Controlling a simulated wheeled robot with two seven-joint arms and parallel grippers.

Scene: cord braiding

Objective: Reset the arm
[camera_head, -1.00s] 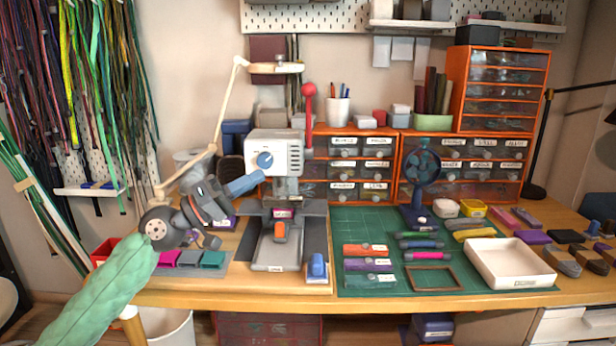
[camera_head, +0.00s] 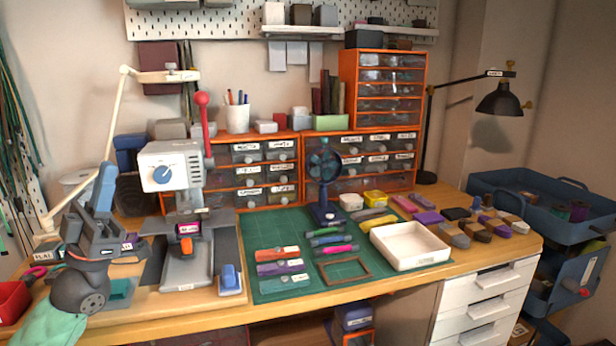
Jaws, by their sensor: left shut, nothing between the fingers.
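My left gripper (camera_head: 102,190) is at the left of the view, above the left end of the bench. Its blue fingers point up and are together, with nothing seen between them. My left arm comes in from the lower left corner in a pale green sleeve. The gripper stands to the left of the white and grey press machine (camera_head: 172,166), apart from its head. The gripper and wrist hide part of the bench's left end. My right gripper is not in view.
A green cutting mat (camera_head: 293,232) holds cord packs, a wooden frame (camera_head: 343,271) and a white tray (camera_head: 410,245). A blue fan (camera_head: 325,180) stands behind it. Orange drawer units (camera_head: 252,172) line the back. A blue cart (camera_head: 548,212) stands at the right, a red bin (camera_head: 12,300) at the left.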

